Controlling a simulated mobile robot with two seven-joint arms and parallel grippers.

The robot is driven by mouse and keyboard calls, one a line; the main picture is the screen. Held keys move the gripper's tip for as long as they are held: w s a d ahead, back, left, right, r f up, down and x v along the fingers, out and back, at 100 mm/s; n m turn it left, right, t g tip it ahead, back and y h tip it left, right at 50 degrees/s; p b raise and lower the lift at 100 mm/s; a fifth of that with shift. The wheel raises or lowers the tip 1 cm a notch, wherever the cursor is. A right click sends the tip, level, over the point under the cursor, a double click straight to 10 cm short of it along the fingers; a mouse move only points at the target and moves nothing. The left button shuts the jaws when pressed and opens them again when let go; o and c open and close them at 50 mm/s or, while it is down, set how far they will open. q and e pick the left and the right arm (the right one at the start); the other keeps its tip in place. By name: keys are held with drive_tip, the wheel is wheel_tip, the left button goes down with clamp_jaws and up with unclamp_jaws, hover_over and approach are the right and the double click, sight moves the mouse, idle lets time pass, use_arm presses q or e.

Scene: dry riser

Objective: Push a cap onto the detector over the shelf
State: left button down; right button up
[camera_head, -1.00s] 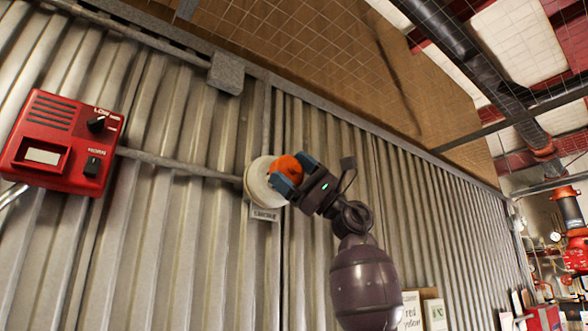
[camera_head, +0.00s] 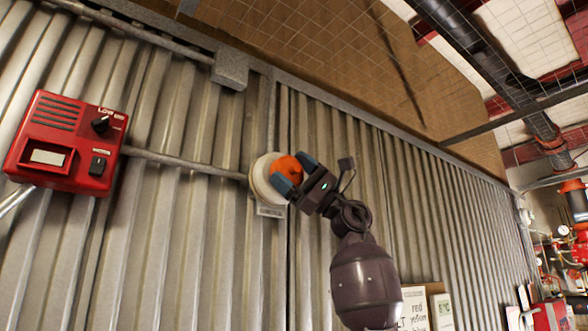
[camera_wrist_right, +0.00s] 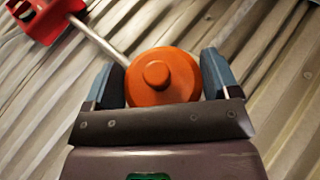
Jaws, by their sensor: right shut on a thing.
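The detector (camera_head: 261,178) is a round cream-white unit on the corrugated metal wall, with a small label under it. My right gripper (camera_head: 294,172) is shut on an orange cap (camera_head: 287,167) and holds it against or just in front of the detector's face; I cannot tell whether they touch. In the right wrist view, the cap (camera_wrist_right: 160,77) sits between the two blue-padded fingers of my right gripper (camera_wrist_right: 165,80), its round knob facing the camera. There the cap hides the detector. My left gripper is in neither view.
A red control box (camera_head: 65,143) is on the wall at the left, with a conduit (camera_head: 185,167) running from it to the detector. A grey junction box (camera_head: 230,70) is above. Signs (camera_head: 413,308) stand at the lower right, with red pipework (camera_head: 578,215) beyond.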

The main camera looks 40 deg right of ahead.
drive_tip(key=shift+w, duration=0.2)
drive_tip(key=o, duration=0.8)
drive_tip(key=shift+b+v, duration=1.65)
drive_tip(key=shift+v, duration=3.8)
